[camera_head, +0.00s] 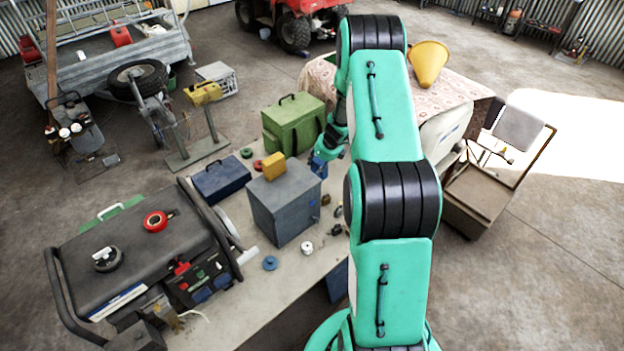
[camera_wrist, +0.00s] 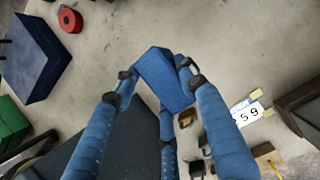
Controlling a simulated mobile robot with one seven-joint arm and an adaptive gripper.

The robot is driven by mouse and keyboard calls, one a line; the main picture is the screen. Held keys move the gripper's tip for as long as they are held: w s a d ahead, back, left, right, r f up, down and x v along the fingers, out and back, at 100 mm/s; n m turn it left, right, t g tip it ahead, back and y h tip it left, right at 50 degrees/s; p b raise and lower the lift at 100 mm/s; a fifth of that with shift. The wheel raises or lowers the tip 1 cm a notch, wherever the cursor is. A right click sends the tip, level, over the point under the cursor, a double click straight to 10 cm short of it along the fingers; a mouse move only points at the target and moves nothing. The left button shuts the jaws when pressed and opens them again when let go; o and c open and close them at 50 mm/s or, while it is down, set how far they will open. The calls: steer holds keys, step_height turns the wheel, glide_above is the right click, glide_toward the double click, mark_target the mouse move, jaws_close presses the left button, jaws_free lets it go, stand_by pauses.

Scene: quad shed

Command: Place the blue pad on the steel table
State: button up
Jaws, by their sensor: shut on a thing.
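The blue pad (camera_wrist: 168,80) is a small textured blue block between the fingertips of my gripper (camera_wrist: 157,76) in the wrist view. My gripper is shut on it and holds it tilted. In the head view the blue pad (camera_head: 318,168) shows small beside my gripper (camera_head: 327,153), just behind the grey-blue metal box. A long pale table (camera_head: 318,264) runs under them; I take it for the steel table. My arm hides part of its right side. The height of the pad above the table is hard to tell.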

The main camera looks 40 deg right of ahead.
steer(key=shift+f, duration=1.6)
steer(key=shift+f+b, duration=0.4)
steer(key=shift+f, duration=1.5)
steer(key=shift+f, duration=0.15)
steer(key=o, duration=0.8)
steer(key=shift+c, duration=0.2)
steer(key=v, duration=1.2)
steer(key=shift+p, duration=0.45)
steer(key=shift+w+r, duration=0.1)
steer(key=shift+r, duration=0.2)
